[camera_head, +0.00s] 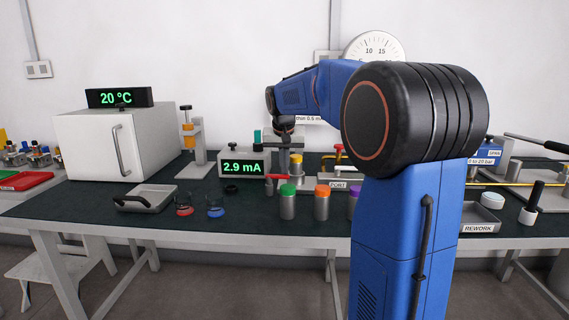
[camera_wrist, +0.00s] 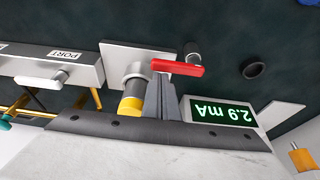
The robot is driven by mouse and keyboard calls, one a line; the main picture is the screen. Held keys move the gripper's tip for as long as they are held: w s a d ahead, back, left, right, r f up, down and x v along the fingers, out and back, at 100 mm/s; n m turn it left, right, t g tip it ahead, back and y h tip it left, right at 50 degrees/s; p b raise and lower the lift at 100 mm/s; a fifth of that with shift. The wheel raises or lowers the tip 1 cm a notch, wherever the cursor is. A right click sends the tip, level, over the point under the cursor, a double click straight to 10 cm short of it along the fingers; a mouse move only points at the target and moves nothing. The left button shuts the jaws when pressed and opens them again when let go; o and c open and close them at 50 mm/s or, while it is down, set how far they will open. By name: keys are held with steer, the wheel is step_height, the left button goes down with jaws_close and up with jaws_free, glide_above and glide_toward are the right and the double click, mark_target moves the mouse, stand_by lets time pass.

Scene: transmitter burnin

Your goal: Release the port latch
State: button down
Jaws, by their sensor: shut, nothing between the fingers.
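The port block (camera_wrist: 50,67), labelled PORT, shows in the wrist view with a square plate at its end; its label also shows in the head view (camera_head: 338,185). A red lever (camera_wrist: 180,68), which looks like the port latch, lies beside that plate; it also shows in the head view (camera_head: 276,177). A grey cylinder with a yellow band (camera_wrist: 130,105) stands on the plate. My gripper (camera_wrist: 164,80) is shut and empty. Its fingertips are close to the red lever's left end in the wrist view. I cannot tell whether they touch it.
A meter (camera_head: 245,165) reading 2.9 mA stands close by. Jars with green, orange and purple lids (camera_head: 322,203) stand at the bench front. A white oven (camera_head: 100,145) and a shallow grey tray (camera_head: 147,198) are on the left. A REWORK tray (camera_head: 478,227) is on the right.

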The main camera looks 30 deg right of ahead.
steer(key=shift+s+m, duration=0.15)
steer(key=shift+m, duration=0.15)
steer(key=m, duration=0.1)
steer(key=s+a+m+g+h, duration=0.1)
steer(key=m, duration=0.1)
steer(key=shift+s+m, duration=0.25)
steer(key=shift+m, duration=0.05)
steer(key=m, duration=0.1)
steer(key=s+a+m+g, duration=0.1)
steer(key=m, duration=0.2)
steer(key=shift+s+a+h, duration=0.15)
steer(key=shift+a+h, duration=0.15)
steer(key=m, duration=0.1)
steer(key=a+m+g, duration=0.1)
steer(key=m, duration=0.2)
steer(key=shift+s+a+g, duration=0.3)
steer(key=shift+a, duration=0.05)
steer(key=m, duration=0.1)
steer(key=a+m+g, duration=0.1)
steer(key=m, duration=0.1)
steer(key=shift+a, duration=0.25)
steer(key=shift+w+a, duration=0.1)
steer(key=shift+a, duration=0.55)
steer(key=shift+r, duration=0.1)
